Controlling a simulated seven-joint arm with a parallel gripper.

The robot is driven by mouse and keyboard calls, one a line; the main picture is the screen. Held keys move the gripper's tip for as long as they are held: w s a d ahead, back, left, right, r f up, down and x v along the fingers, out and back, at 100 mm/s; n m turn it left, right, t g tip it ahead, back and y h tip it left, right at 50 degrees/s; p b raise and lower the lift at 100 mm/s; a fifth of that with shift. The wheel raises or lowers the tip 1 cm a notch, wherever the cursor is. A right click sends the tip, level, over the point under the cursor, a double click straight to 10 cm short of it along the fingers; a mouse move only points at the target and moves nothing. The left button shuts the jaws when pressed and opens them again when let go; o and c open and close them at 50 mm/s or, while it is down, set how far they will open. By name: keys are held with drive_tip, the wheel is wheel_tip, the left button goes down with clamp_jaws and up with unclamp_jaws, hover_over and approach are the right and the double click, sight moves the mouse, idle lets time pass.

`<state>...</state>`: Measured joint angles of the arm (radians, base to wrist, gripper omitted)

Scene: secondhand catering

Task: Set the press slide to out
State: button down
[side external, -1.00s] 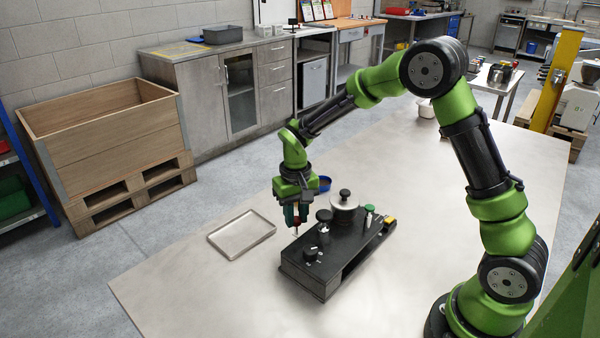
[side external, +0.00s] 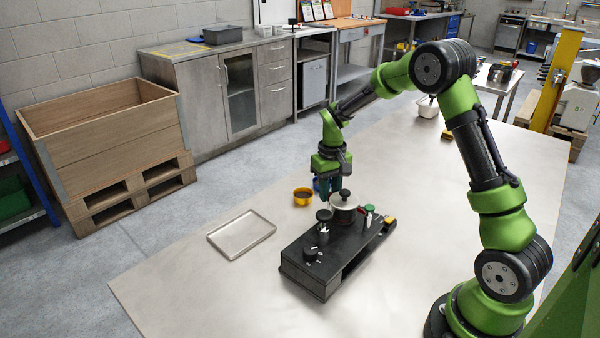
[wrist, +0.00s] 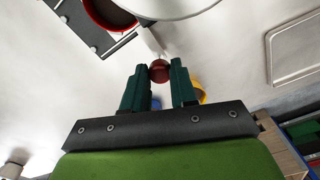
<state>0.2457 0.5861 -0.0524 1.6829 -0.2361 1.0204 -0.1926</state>
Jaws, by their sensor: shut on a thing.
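The press is a black box-like unit (side external: 318,278) on the table in the side external view. In the wrist view my gripper (wrist: 159,80) is shut on a dark red ball knob (wrist: 159,70). A pale rod (wrist: 152,43) runs from the knob towards the white round plate (wrist: 170,7). The side view hides the knob behind my fingers. I see no readable slide marking.
An orange-yellow bowl (side external: 303,196) stands left of my gripper, with a blue bowl (side external: 317,184) partly hidden behind it. A shallow metal tray (side external: 242,234) lies to the left.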

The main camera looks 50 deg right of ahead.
drive_tip(key=shift+d+r, duration=0.1)
drive_tip(key=shift+d, duration=1.6)
drive_tip(key=shift+d, duration=0.1)
drive_tip(key=c, duration=0.9)
unclamp_jaws()
drive_tip(key=shift+r, duration=0.2)
wheel_tip(320, 180, up, 16)
drive_tip(key=shift+r, duration=0.2)
